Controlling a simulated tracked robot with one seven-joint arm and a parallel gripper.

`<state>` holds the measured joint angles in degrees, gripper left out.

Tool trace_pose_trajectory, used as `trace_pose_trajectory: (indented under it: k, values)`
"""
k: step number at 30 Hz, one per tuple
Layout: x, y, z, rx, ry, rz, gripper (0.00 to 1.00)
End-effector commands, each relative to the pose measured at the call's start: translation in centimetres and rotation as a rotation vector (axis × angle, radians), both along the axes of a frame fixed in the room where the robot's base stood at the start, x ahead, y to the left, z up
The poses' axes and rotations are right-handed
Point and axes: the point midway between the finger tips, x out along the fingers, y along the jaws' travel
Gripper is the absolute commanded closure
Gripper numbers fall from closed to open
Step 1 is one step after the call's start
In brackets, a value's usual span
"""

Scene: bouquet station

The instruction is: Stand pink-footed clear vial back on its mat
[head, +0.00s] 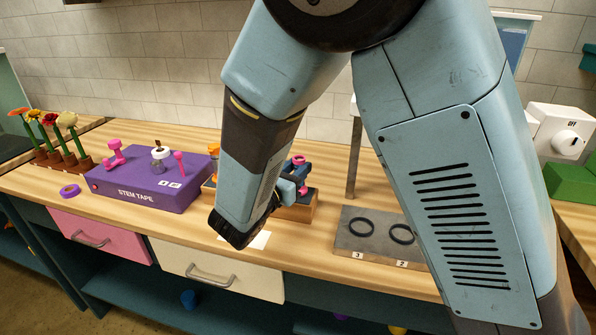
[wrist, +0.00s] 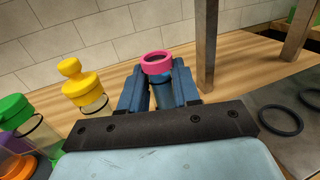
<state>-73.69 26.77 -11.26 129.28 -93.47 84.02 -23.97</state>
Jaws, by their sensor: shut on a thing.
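The pink-footed clear vial shows in the wrist view as a pink ring-shaped end (wrist: 158,57) above a clear bluish body (wrist: 162,92). Its pink end points up and away from my palm. My gripper (wrist: 160,85) has its two blue fingers on either side of the body and is shut on it. In the head view my gripper (head: 292,190) is partly hidden by my arm, with the pink end (head: 298,160) just above it. The vial's lower end is hidden. A white flat patch (head: 260,240) lies on the counter below my arm; I cannot tell whether it is the mat.
A wooden block (head: 302,210) stands behind my gripper. A grey plate (head: 350,262) with black rings lies to the right, beside a metal post (head: 355,160). The wrist view shows a yellow-stoppered vial (wrist: 84,92) and a green-capped one (wrist: 12,108) at left. A purple stem tape box (head: 140,197) is further left.

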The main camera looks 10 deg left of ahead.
Motion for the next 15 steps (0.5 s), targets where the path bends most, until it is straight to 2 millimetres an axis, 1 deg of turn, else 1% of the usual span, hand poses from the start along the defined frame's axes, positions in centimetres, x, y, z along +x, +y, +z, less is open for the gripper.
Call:
trace_pose_trajectory:
  k: [2,12,13,15]
  values:
    - [0.00,-0.02,-0.53,0.000,-0.001,-0.001,1.00]
    - [0.02,-0.06,-0.74,0.001,-0.001,-0.001,1.00]
    - [0.01,-0.07,-0.81,0.001,0.000,-0.001,0.68]
    - [0.01,-0.07,-0.77,0.001,0.000,-0.001,0.61]
